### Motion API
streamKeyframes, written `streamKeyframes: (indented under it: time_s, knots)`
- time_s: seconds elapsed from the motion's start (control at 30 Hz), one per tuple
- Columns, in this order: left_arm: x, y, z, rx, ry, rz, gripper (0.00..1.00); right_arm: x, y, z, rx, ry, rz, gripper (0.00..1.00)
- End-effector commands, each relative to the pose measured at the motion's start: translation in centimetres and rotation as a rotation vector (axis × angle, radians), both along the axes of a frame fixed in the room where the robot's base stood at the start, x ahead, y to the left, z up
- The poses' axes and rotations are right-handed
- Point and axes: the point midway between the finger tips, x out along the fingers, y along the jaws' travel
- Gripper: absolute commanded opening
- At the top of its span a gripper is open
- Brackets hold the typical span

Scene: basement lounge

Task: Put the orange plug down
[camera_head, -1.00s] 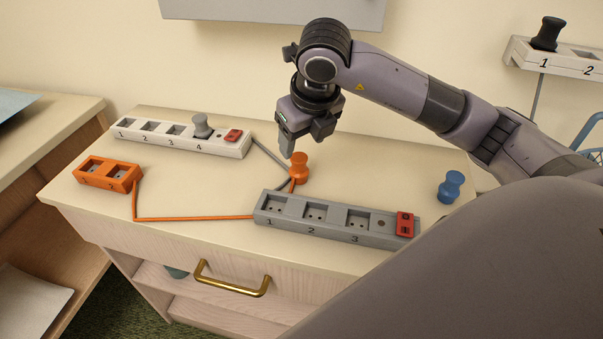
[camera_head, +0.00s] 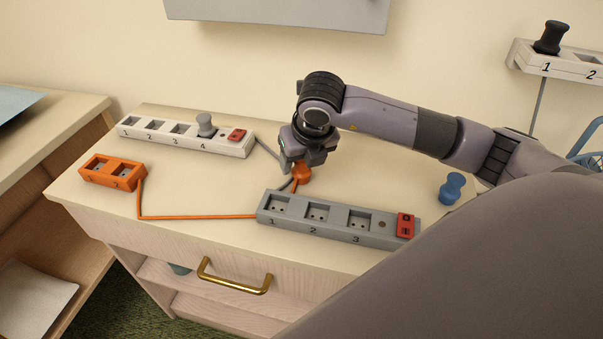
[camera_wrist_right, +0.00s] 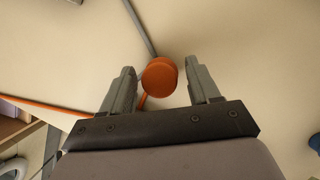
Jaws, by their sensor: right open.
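The orange plug (camera_head: 302,174) stands on the table top behind the grey power strip, with its orange cord running from it. My right gripper (camera_head: 300,163) is just over the plug and partly hides its top in the head view. In the right wrist view the round orange plug top (camera_wrist_right: 159,75) lies between the two open fingers of my right gripper (camera_wrist_right: 162,80), closer to the left finger. A gap shows between the plug and the right finger. My left gripper is not in view.
A grey power strip (camera_head: 335,234) with a red switch lies in front. A white strip (camera_head: 160,141) with a grey plug (camera_head: 205,125) lies at the back left. An orange socket block (camera_head: 112,184) sits at the left, and a blue plug (camera_head: 452,188) stands at the right.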

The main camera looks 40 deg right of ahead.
Motion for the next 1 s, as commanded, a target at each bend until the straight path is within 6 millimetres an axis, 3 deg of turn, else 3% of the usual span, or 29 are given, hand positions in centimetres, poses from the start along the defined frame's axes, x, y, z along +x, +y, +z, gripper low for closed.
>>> streamKeyframes:
  time_s: [0.1,0.23,0.27,0.33,0.37,0.73,0.87,1.0]
  knots:
    - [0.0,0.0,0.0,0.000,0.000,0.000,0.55,0.0,0.0,0.0,0.000,0.000,0.000,0.58]
    - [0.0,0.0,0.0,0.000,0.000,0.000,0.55,0.0,0.0,0.0,0.000,0.000,0.000,0.15]
    - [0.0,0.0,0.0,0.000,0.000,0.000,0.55,0.0,0.0,0.1,0.000,0.000,0.000,0.11]
    - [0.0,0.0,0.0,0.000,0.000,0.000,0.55,0.0,0.0,0.1,0.001,-0.001,0.000,0.11]
    - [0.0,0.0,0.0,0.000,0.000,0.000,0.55,0.0,0.0,0.1,0.001,-0.001,0.000,0.06]
    - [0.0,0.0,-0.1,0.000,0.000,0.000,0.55,0.1,0.0,1.3,0.001,-0.005,0.000,0.06]
    - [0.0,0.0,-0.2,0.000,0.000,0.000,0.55,0.1,0.1,3.2,0.001,-0.006,0.001,0.05]
    - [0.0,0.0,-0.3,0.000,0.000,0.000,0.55,0.1,0.1,6.8,0.002,-0.010,0.001,0.05]
